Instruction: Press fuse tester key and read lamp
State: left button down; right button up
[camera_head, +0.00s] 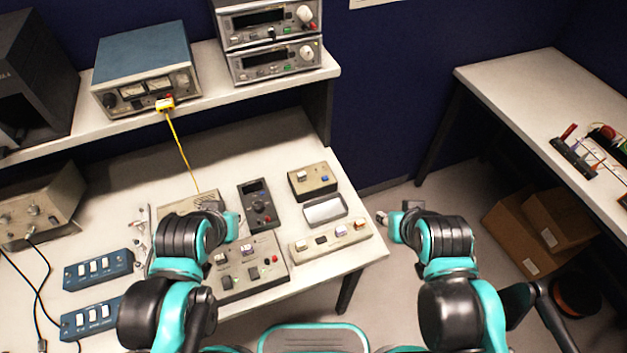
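Several small devices lie on the workbench, and I cannot tell for sure which is the fuse tester. A larger panel (270,258) with switches and red buttons lies nearer me. My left gripper (212,204) is over the bench, left of a dark handheld meter (257,204). My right gripper (395,212) is beyond the bench's right edge, over the floor. Both grippers' finger openings are unclear.
Blue switch boxes (98,269) lie at the bench's left. A shelf (225,90) behind carries instruments; a yellow lead (182,149) hangs from one onto the bench. A second table (541,105) stands right, with cardboard boxes (530,238) below. Floor between the tables is clear.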

grip_shut()
dwell(1.2)
